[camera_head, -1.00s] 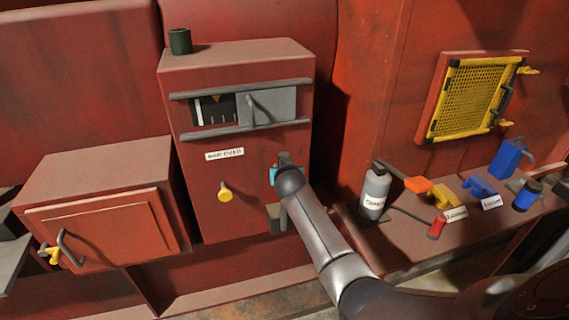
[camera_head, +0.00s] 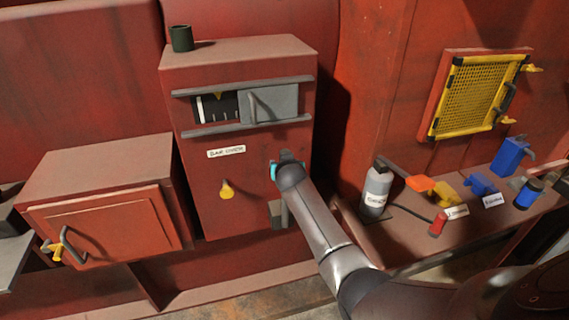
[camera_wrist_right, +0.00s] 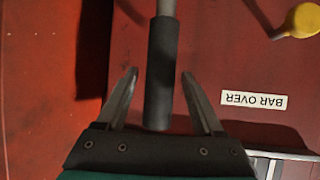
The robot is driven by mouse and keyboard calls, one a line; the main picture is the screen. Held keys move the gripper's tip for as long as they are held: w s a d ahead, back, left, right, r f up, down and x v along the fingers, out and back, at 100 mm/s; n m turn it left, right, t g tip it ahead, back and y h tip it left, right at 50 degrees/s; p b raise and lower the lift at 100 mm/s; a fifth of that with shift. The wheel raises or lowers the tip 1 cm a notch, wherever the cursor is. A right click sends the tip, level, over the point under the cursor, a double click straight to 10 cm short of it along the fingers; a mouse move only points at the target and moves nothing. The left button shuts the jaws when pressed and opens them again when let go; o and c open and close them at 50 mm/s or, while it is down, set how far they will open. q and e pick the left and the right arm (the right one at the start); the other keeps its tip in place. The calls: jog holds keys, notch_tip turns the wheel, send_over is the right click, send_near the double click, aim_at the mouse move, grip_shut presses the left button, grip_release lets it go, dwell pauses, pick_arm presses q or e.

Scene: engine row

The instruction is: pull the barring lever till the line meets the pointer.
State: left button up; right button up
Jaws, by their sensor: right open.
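The barring lever shows in the right wrist view as a grey rod with a dark grip (camera_wrist_right: 160,75). My right gripper (camera_wrist_right: 158,85) is open, with one finger on each side of the grip and a gap on both sides. In the head view my right gripper (camera_head: 287,160) is at the cabinet front, mostly hidden by its wrist, and hides most of the lever. A grey block (camera_head: 279,214) shows below it. In the cabinet window a yellow pointer (camera_head: 218,95) sits above a dark drum (camera_head: 222,109) with white marks. A longer white line (camera_head: 200,109) stands left of the pointer.
A grey sliding cover (camera_head: 273,103) fills the window's right half. A "BAR OVER" label (camera_head: 226,152) and a yellow knob (camera_head: 226,190) are on the cabinet front. A bottle (camera_head: 376,190) and several tools are on the right ledge.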

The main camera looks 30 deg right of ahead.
jog(key=shift+s+a+r, duration=0.2)
jog(key=shift+s+a, duration=0.05)
jog(key=shift+s, duration=0.15)
jog(key=p+v, duration=0.2)
jog(key=v, duration=1.2)
jog(key=shift+p, duration=0.4)
jog(key=shift+r, duration=0.15)
